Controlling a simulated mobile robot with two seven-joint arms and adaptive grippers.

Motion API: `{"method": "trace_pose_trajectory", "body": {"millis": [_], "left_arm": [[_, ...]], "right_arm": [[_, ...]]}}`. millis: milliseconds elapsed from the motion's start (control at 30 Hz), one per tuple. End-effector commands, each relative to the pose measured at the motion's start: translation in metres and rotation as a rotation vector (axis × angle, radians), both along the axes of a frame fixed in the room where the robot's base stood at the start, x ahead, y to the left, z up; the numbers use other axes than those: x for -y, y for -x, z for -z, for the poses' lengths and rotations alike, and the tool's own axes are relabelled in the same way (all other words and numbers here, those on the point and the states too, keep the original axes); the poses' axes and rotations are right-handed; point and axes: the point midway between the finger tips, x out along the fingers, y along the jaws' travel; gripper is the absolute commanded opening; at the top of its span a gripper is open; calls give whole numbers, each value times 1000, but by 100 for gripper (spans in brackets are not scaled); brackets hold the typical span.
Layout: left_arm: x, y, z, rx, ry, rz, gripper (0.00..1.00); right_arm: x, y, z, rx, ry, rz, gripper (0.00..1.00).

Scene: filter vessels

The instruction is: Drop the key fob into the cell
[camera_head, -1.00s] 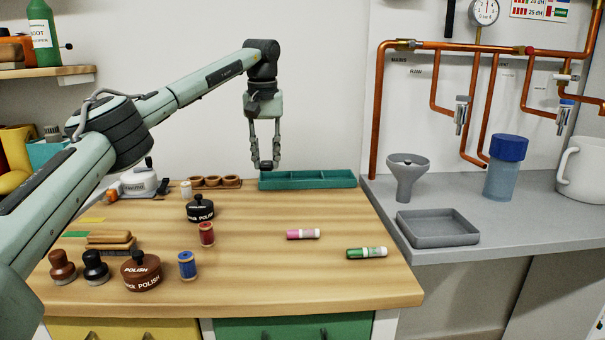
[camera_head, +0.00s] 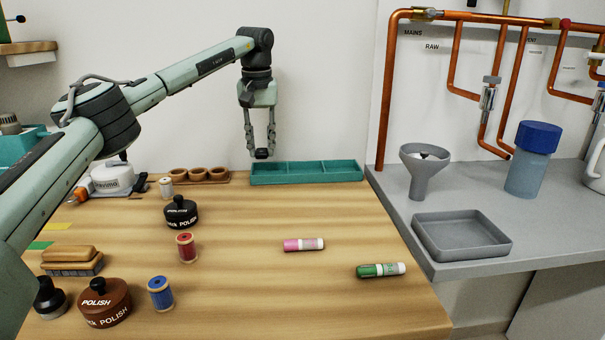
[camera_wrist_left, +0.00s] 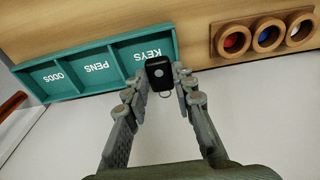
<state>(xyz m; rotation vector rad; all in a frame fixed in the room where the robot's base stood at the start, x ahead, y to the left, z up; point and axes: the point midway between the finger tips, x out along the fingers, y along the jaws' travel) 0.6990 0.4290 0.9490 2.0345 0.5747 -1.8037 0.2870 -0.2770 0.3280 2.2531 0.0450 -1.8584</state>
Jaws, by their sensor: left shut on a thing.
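The black key fob (camera_wrist_left: 160,72) with a metal ring is between the fingertips of my left gripper (camera_wrist_left: 161,92) in the left wrist view. In the head view, my left gripper (camera_head: 261,150) points down, shut on the dark fob (camera_head: 261,154). The teal tray (camera_head: 308,181) has three cells, labelled KEYS, PENS and ODDS in the left wrist view (camera_wrist_left: 97,91). The fob appears over or just behind the left end of the tray, beside the KEYS cell (camera_wrist_left: 140,52); its exact height is unclear. My right gripper is out of view.
A wooden holder with round cups (camera_head: 200,176) stands left of the tray. A black polish tin (camera_head: 181,213), red spool (camera_head: 186,248), pink marker (camera_head: 303,244) and green marker (camera_head: 380,270) are nearer the front.

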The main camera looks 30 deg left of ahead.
Motion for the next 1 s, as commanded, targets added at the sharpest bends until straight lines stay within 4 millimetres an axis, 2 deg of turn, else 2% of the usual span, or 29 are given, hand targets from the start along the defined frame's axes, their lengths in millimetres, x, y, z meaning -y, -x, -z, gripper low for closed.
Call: {"method": "trace_pose_trajectory", "body": {"millis": [100,233,600,633,800,1000], "left_arm": [[0,0,14,-1,1,-1,5],[0,0,23,0,0,-1,5],[0,0,28,1,0,-1,5],[0,0,28,1,0,0,27],[0,0,28,1,0,-1,48],[0,0,27,1,0,0,49]], "right_arm": [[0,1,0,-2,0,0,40],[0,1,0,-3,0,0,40],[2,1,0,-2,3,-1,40],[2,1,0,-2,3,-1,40],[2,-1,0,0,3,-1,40],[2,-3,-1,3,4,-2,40]]}}
